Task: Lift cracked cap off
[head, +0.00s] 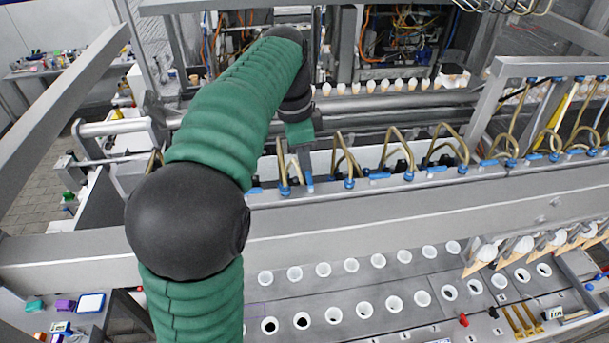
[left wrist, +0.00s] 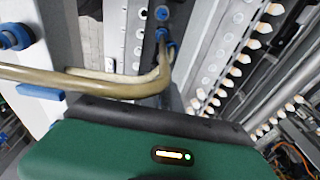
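My left gripper (head: 300,135) reaches over the machine's middle rail, close to the bent tan tubes with blue fittings. Its green housing (left wrist: 150,150) fills the bottom of the left wrist view, and its fingertips cannot be made out in either view. A tan tube (left wrist: 100,82) crosses just beyond the housing; I cannot tell whether they touch. No cap with a visible crack can be picked out. White rounded pieces (head: 485,252) hang in holders at the right. My right gripper is not in view.
A grey plate (head: 340,285) with rows of white-rimmed holes lies in front of the long rail (head: 400,215). More tan tubes (head: 455,147) stand along the rail to the right. A row of pale cones (head: 400,86) lines the back. A side table (head: 70,68) stands far left.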

